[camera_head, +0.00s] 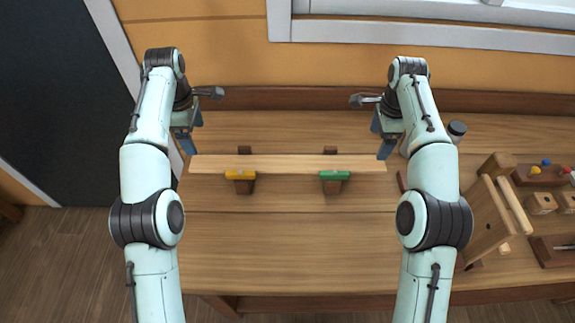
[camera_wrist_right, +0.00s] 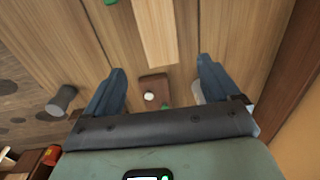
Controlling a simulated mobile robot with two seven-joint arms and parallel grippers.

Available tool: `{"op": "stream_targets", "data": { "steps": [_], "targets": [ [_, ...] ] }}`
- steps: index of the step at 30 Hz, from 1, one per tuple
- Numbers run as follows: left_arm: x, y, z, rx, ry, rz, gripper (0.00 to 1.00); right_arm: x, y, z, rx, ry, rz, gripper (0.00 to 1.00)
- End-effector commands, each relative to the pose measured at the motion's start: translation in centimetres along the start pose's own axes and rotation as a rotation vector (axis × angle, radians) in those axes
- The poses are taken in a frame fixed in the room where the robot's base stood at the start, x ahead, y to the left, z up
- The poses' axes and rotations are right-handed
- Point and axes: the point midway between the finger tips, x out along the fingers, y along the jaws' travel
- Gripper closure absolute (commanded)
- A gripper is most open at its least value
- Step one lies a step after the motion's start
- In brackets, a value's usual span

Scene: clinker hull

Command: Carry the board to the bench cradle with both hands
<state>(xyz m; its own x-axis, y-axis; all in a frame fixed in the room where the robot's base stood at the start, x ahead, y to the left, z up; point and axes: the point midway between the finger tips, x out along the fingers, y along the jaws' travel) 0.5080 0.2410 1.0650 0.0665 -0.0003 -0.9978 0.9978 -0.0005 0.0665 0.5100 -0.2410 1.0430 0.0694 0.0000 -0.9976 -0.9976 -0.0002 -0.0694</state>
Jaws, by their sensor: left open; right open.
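The board (camera_head: 285,163) is a long pale wooden plank. In the head view it lies left to right across two dark brown supports of the bench cradle, one with a yellow piece (camera_head: 240,175) and one with a green piece (camera_head: 334,176) at the board's front edge. My left gripper (camera_head: 192,137) is open by the board's left end. My right gripper (camera_head: 381,138) is open by the right end. In the right wrist view the board's end (camera_wrist_right: 157,35) lies beyond and between the open fingers (camera_wrist_right: 160,68), and I see no grip on it.
The wooden bench (camera_head: 290,240) is clear in front of the board. At the right stand a slanted wooden rack (camera_head: 488,215), small blocks (camera_head: 541,203) and a tray with coloured pegs (camera_head: 540,175). A dark-lidded jar (camera_head: 457,130) stands behind my right arm. A wall rises behind the bench.

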Motion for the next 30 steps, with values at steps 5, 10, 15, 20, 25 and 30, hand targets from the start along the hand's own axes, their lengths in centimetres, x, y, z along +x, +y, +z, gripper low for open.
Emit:
{"op": "stream_targets", "data": {
  "steps": [5, 10, 15, 20, 25, 30],
  "targets": [
    [0.0, 0.0, 0.0, 0.000, 0.000, 0.000, 0.11, -1.5, 0.0, 0.0, 0.000, 0.000, 0.002, 0.11],
    [0.0, 0.0, 0.0, 0.000, 0.000, 0.000, 0.11, -2.2, 0.0, 0.0, 0.000, 0.000, 0.003, 0.11],
    [0.0, 0.0, 0.0, 0.000, 0.000, 0.000, 0.11, -2.2, 0.1, 0.0, 0.000, 0.000, 0.003, 0.11],
    [0.0, 0.0, 0.0, 0.000, 0.000, 0.000, 0.11, -2.2, 0.1, 0.0, 0.000, 0.000, 0.003, 0.11],
    [0.0, 0.0, 0.0, 0.000, 0.000, 0.000, 0.11, -2.2, 0.1, 0.0, 0.000, 0.000, 0.003, 0.11],
    [0.0, 0.0, 0.0, 0.000, 0.000, 0.000, 0.11, -2.2, 0.1, 0.0, 0.000, 0.000, 0.003, 0.11]
  ]
}}
